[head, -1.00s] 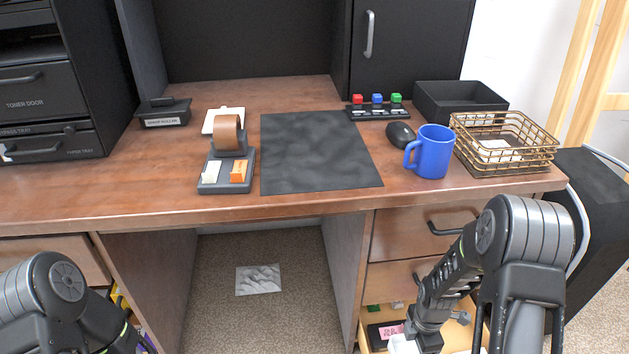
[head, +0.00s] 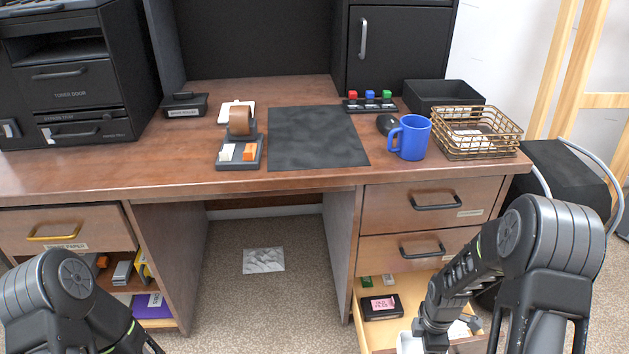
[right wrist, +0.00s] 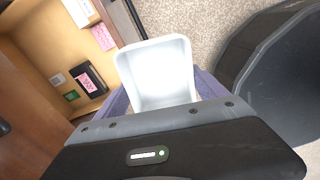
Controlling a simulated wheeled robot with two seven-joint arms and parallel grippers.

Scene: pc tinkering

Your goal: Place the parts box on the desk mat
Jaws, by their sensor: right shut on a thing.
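The white, open-topped parts box (right wrist: 155,72) is between the fingers of my right gripper (right wrist: 161,97), which is shut on it. Its inside looks empty. In the head view only a bit of the white box (head: 407,343) shows at the bottom edge, over the open drawer, below the desk top. The dark grey desk mat (head: 318,138) lies flat on the desk and is bare. My left arm shows at the lower left, but its gripper is out of view.
A tape dispenser (head: 240,140) stands left of the mat. A blue mug (head: 411,137), black mouse (head: 387,124) and wire basket (head: 475,133) are to its right. The open drawer (head: 362,338) holds a black box with a pink label (head: 381,306). The desk edge lies between box and mat.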

